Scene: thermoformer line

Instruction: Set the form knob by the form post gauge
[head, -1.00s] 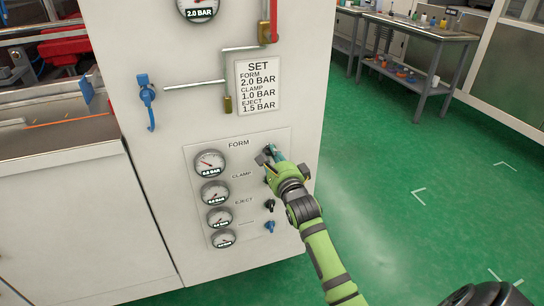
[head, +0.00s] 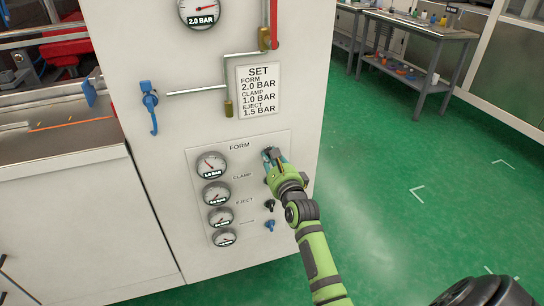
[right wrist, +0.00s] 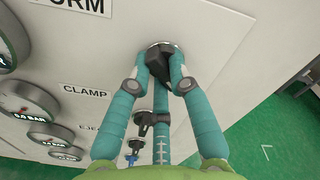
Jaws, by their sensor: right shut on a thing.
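The form knob (right wrist: 160,64) is black and sits at the top of the knob column on the panel. The right wrist view shows it between the teal fingers of my right gripper (right wrist: 158,76), which is shut on it. In the head view my right gripper (head: 271,157) reaches the panel from the lower right and mostly hides the knob. The gauge by the FORM label (head: 211,165) has a white dial and seems to read 1.0 BAR. A card (head: 259,90) lists form 2.0, clamp 1.0, eject 1.5 BAR. My left gripper is out of view.
Lower gauges (head: 216,193) line the panel's left side. A black knob (head: 269,205) and a blue knob (head: 270,225) sit below my gripper. A top gauge (head: 199,10) reads 2.0 BAR. A blue valve (head: 149,100) is left of the card. Green floor lies open at right.

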